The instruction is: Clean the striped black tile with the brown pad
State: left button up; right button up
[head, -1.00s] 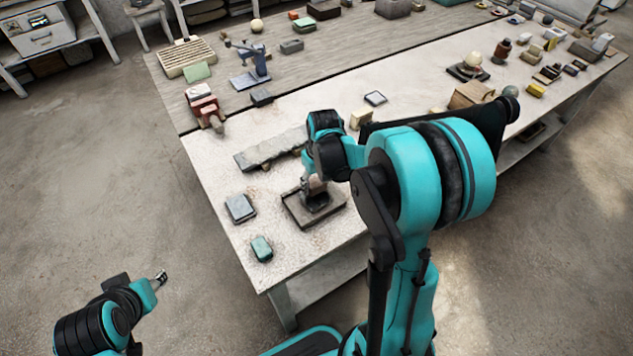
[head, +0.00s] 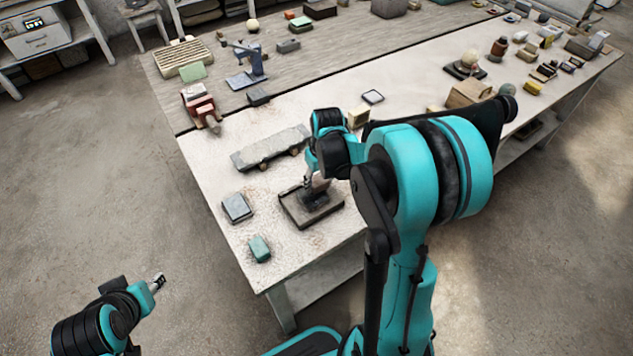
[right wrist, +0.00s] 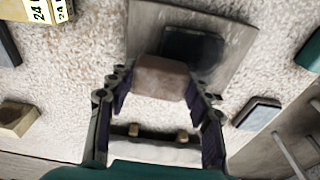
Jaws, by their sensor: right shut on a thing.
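My right gripper (head: 315,184) points down over a dark tray (head: 300,218) near the table's front left corner. In the right wrist view, the fingers of the right gripper (right wrist: 160,90) are shut on the brown pad (right wrist: 160,78). A black tile (right wrist: 193,48) lies on the grey surface of the tray (right wrist: 228,22), partly hidden behind the pad. Its stripes cannot be made out. The pad overlaps the tile in this view; whether they touch I cannot tell. My left gripper (head: 158,282) hangs over the floor at lower left, too small to judge.
A grey block (head: 237,208) and a green block (head: 260,248) lie left of the tray. A long grey slab (head: 270,148) lies behind it. White tabletop is bare between these.

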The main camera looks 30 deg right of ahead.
jog(key=shift+a, duration=0.9)
jog(key=shift+s+a, duration=0.15)
jog(key=shift+a, duration=0.7)
jog(key=shift+d, duration=1.8)
jog(key=shift+a, duration=1.8)
